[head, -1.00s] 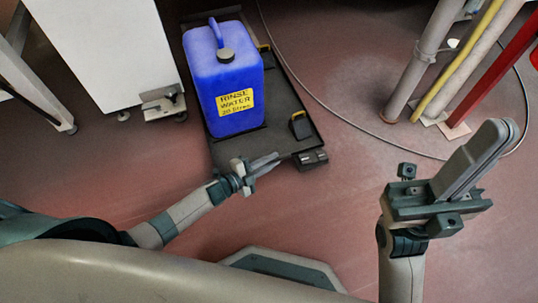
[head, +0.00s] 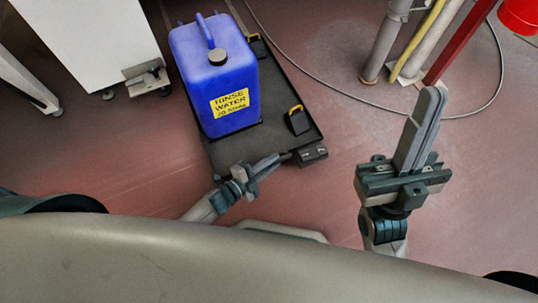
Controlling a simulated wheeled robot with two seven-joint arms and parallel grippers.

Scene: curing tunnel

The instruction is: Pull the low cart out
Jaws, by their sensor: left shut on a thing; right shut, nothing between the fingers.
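The low cart (head: 278,125) is a flat black platform with a raised rim, low over the floor at the picture's middle. A blue jerrycan (head: 208,88) labelled rinse water stands upright on it. My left gripper (head: 279,159) is shut on the cart's near edge, left of the near right corner. The exact part between its fingers is too small to make out. My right gripper (head: 432,95) is shut and empty, raised to the right of the cart and apart from it.
A white cabinet (head: 88,40) on feet stands to the left of the cart. Upright pipes (head: 385,40), a red post (head: 460,45) and a red bucket (head: 519,15) are at the upper right. A thin cable (head: 300,72) curves over the floor right of the cart.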

